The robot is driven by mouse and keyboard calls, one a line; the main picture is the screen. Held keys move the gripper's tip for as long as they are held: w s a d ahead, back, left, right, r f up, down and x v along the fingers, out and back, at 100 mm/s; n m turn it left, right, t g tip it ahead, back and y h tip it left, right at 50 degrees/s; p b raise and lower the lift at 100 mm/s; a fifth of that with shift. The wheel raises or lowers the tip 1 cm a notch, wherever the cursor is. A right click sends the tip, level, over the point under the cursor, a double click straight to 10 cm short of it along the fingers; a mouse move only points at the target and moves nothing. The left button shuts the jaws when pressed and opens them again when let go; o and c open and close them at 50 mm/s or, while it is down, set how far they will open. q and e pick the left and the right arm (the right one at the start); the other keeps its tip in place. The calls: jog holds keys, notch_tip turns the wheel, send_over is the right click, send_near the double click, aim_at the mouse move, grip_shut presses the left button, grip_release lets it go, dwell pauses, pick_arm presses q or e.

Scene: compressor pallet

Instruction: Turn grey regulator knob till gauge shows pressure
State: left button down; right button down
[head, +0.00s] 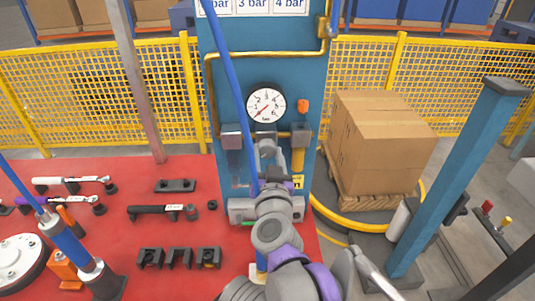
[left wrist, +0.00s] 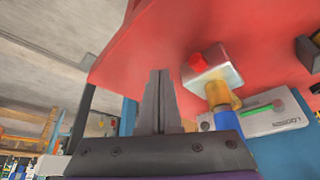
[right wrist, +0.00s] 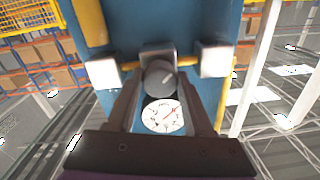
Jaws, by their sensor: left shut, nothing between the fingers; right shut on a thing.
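The grey regulator knob (head: 267,148) is on the blue panel, below the round white gauge (head: 266,105). The gauge's red needle points to the lower left, at the low end of the scale. My right gripper (head: 279,165) reaches up to the knob, and its arm hides part of the panel. In the right wrist view the dark round knob (right wrist: 160,78), with a light line on its face, sits between the fingers, which are shut on it. The gauge (right wrist: 163,115) shows there upside down. My left gripper (left wrist: 158,78) is shut and empty, below a red surface.
A red table (head: 120,235) carries black holders and tools at the left. A blue post (head: 455,185) stands at the right. Cardboard boxes (head: 385,140) sit on a pallet behind. A yellow fitting (left wrist: 222,95) is close to the left gripper's right side.

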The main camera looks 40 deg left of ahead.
pick_arm(q)
jog(key=shift+w+r+p, duration=0.1)
jog(key=shift+r+p, duration=0.3)
jog(key=shift+r, duration=0.05)
pick_arm(e)
jog(key=m, duration=0.4)
pick_arm(q)
jog(key=shift+r+p, duration=0.3)
jog(key=shift+r, duration=0.05)
pick_arm(e)
jog(key=m, duration=0.5)
jog(key=shift+a, duration=0.1)
pick_arm(q)
jog(key=shift+w+r, duration=0.1)
jog(key=shift+r, duration=0.15)
pick_arm(e)
jog(key=m, duration=0.4)
jog(key=shift+s+r+m, duration=0.1)
jog(key=shift+m, duration=0.2)
pick_arm(q)
jog(key=shift+r+p, duration=0.25)
jog(key=shift+p, duration=0.2)
pick_arm(e)
jog(key=shift+m+t, duration=0.3)
jog(key=shift+m, duration=1.6)
jog(key=shift+c, duration=1.4)
grip_release()
pick_arm(q)
jog(key=shift+d, duration=0.1)
